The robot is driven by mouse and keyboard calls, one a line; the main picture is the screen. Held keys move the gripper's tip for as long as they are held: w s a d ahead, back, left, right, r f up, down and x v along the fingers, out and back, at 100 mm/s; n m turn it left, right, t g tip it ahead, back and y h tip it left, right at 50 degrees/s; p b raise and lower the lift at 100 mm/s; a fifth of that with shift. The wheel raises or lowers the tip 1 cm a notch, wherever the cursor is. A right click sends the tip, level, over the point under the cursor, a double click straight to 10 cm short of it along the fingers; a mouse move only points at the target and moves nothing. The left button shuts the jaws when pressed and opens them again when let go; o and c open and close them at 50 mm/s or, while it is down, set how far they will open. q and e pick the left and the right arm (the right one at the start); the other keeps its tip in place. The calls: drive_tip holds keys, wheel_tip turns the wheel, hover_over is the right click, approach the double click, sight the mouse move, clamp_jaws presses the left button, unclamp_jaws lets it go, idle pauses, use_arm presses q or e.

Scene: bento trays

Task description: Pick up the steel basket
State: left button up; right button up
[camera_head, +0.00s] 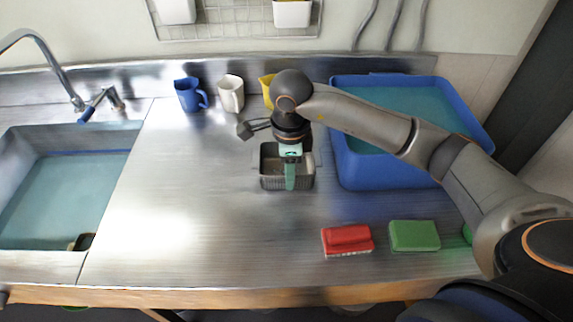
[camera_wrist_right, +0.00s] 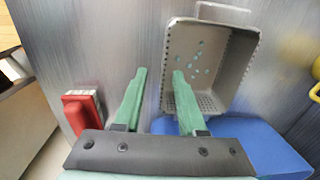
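The steel basket (camera_head: 304,183) is a small grey perforated bin standing on the steel counter, just left of the blue tub. In the right wrist view the basket (camera_wrist_right: 243,62) shows its open inside with drain holes. My right gripper (camera_head: 290,170) points down at the basket, partly hiding it in the head view. In the right wrist view its two green fingers (camera_wrist_right: 159,80) are apart with nothing held. One finger overlaps the basket's side and the other is outside it. Whether either touches the basket is unclear. My left gripper is not in view.
A blue tub (camera_head: 350,172) stands close right of the basket. A blue jug (camera_head: 188,95), a white mug (camera_head: 230,93) and a partly hidden yellow mug (camera_head: 267,88) stand behind. Red (camera_head: 347,239) and green (camera_head: 414,236) sponges lie in front. The counter left towards the sink (camera_head: 40,268) is clear.

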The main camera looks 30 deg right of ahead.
drive_tip(key=f, duration=0.4)
drive_tip(key=shift+w+d+f, duration=0.1)
drive_tip(key=shift+w+d, duration=0.15)
drive_tip(key=shift+w, duration=0.05)
drive_tip(key=shift+c, duration=0.3)
clamp_jaws()
idle(0.8)
